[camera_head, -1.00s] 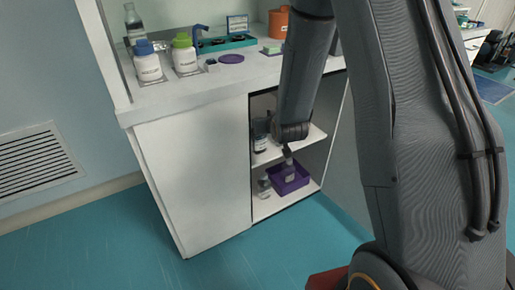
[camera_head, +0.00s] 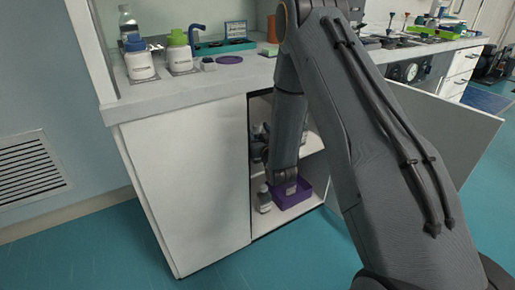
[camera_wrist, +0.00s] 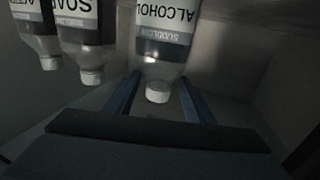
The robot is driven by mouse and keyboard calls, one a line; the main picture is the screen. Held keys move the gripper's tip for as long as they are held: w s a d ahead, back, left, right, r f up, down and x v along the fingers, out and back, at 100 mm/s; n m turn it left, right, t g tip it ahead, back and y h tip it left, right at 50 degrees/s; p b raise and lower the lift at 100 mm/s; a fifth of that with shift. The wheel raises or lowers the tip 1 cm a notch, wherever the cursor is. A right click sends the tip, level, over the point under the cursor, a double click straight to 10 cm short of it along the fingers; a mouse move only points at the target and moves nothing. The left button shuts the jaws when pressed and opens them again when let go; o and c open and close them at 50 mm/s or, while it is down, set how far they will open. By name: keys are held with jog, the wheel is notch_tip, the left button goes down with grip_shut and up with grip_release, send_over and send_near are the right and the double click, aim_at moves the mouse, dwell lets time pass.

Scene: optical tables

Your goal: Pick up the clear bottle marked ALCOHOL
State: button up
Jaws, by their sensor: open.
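The clear bottle marked ALCOHOL (camera_wrist: 165,38) appears upside down in the wrist view, its white cap toward me, with dark liquid inside. My gripper (camera_wrist: 160,84) is open, with one blue finger on each side of the bottle's cap end. The fingers do not visibly clamp it, and I cannot tell whether either touches it. In the head view my arm reaches into the open cabinet, and its links hide most of the gripper and the upper shelf.
A SOAP bottle (camera_wrist: 79,35) and another bottle (camera_wrist: 36,35) stand close to the left in the wrist view. On the cabinet's lower shelf are a small bottle (camera_head: 265,199) and a purple bin (camera_head: 303,197). The cabinet's open door (camera_head: 455,125) is at right.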

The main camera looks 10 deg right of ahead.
jog(key=shift+w+b, duration=0.35)
jog(key=shift+w, duration=1.65)
grip_shut()
